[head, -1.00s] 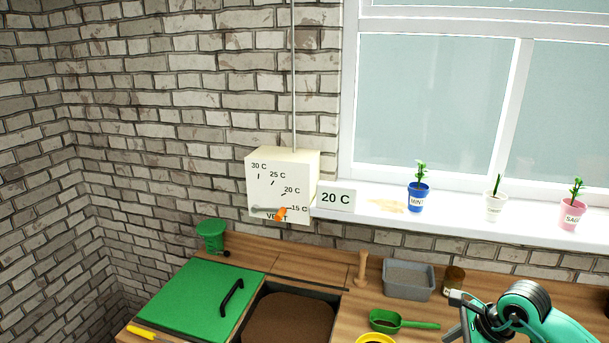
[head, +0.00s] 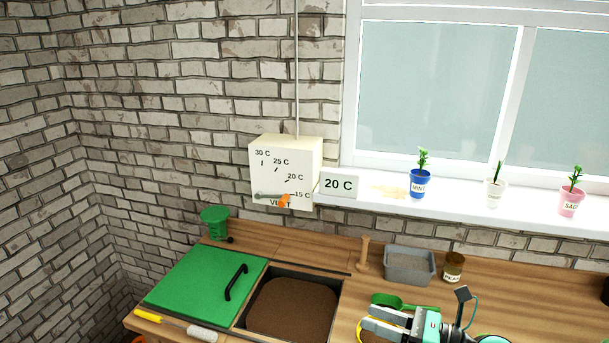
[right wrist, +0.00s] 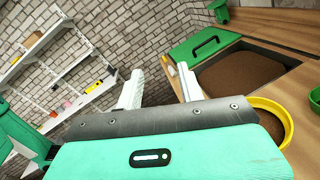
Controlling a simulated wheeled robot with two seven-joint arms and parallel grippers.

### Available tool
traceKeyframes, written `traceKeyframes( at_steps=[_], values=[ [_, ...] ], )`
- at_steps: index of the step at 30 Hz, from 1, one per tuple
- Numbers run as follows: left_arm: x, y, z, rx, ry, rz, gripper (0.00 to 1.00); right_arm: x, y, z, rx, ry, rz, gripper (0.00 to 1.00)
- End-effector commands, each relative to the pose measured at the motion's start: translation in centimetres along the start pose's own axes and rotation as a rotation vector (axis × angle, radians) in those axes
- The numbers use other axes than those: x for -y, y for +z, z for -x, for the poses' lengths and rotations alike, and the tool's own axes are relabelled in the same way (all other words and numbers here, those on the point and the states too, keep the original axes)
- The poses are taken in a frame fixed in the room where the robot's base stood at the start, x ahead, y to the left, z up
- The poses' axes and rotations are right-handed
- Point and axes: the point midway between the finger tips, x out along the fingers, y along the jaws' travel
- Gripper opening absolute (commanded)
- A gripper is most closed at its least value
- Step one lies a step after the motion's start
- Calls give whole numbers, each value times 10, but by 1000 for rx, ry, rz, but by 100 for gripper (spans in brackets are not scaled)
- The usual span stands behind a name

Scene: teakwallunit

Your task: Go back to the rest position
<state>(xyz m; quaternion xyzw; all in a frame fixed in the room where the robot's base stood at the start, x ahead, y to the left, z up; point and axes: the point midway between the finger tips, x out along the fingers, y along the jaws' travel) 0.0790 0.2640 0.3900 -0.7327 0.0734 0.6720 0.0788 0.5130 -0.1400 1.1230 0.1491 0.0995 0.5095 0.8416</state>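My right gripper (head: 371,325) is at the lower right of the head view, above the front of the wooden bench, next to a yellow-rimmed round dish. In the right wrist view its two pale fingers (right wrist: 160,88) stand well apart with nothing between them. My left gripper is not seen in the head view. The cream vent box (head: 284,170) hangs on the brick wall. Its orange-tipped lever (head: 284,201) points at the 15 C mark, and a card (head: 338,185) beside it reads 20 C.
A green lid (head: 205,284) and a soil bin (head: 293,308) are set in the bench. A grey tray (head: 409,267), a brown jar (head: 453,267) and a green scoop (head: 388,300) lie to the right. Potted plants (head: 420,184) line the sill. The yellow dish (right wrist: 283,124) is close beside the gripper.

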Motion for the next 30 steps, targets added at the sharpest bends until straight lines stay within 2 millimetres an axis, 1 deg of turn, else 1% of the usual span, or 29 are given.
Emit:
traceKeyframes(
  at_steps=[1,3,5,7,9,11,14,17,20,21,22,23,24,25,27,30],
  values=[
    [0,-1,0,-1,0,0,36,-6,9,-1,105,-4,-100,38],
    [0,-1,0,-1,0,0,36,-9,24,2,255,-22,-247,38],
    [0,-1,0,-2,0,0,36,-6,35,9,380,-44,-378,38],
    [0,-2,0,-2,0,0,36,0,43,20,519,-77,-536,38],
    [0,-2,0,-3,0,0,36,9,46,33,652,-118,-697,38],
    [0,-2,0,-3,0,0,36,20,43,47,763,-162,-839,38],
    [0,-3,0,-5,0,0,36,37,27,71,933,-249,-1077,38],
    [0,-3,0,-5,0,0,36,52,-1,95,1091,-356,-1317,38],
    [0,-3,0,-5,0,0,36,60,-41,118,1232,-485,-1555,38],
    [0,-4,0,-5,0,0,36,60,-60,126,1284,-544,-1650,38],
    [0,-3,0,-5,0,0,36,59,-73,132,1320,-589,-1719,38],
    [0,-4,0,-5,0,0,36,57,-89,138,1354,-638,-1789,38],
    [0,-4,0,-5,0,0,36,53,-109,145,1396,-707,-1880,38],
    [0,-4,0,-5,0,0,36,48,-124,150,1425,-758,-1946,38],
    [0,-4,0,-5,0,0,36,35,-157,159,1481,-883,-2083,38],
    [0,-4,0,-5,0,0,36,13,-194,168,1529,-1046,-2239,38]
  ],
)
